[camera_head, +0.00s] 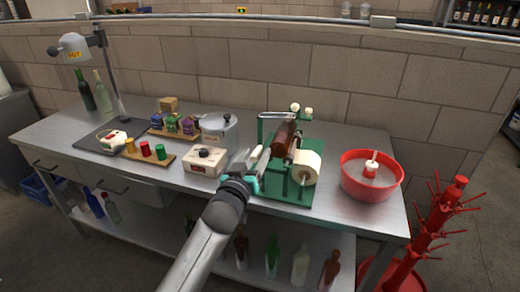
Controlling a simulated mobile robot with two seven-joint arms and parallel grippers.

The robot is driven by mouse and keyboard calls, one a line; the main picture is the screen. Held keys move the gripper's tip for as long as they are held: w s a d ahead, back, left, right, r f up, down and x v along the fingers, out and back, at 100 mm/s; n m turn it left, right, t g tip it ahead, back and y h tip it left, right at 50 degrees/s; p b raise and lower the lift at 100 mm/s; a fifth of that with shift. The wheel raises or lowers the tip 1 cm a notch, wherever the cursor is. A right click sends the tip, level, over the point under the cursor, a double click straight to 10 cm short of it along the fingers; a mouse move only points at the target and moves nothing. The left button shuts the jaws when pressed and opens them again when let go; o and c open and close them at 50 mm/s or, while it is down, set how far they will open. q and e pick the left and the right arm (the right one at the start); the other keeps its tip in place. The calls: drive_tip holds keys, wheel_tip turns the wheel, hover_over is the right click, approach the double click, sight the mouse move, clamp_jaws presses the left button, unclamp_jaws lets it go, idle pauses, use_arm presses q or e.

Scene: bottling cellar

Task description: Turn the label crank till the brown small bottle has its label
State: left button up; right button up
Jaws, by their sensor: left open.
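The green label machine (290,186) stands on the steel bench. The brown small bottle (285,137) lies across its top. A white label roll (305,167) sits at its front right. A grey metal arm (273,115) and pale round knobs (295,107) show at its back; I cannot tell which part is the crank. No label shows clearly on the visible side of the bottle. My left gripper (253,163) is open at the machine's left side, close to it; whether it touches is unclear. My right gripper is out of view.
A white box with a black knob (206,160) and a grey pot (218,129) stand left of my gripper. A red basin (371,178) is to the right, with a red bottle tree (440,225) beyond the bench edge. Wooden trays (150,154) hold small coloured items.

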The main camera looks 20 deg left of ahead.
sight(260, 145)
use_arm(q)
drive_tip(key=shift+w+d, duration=0.1)
drive_tip(key=shift+w, duration=1.85)
drive_tip(key=shift+c, duration=0.2)
clamp_jaws()
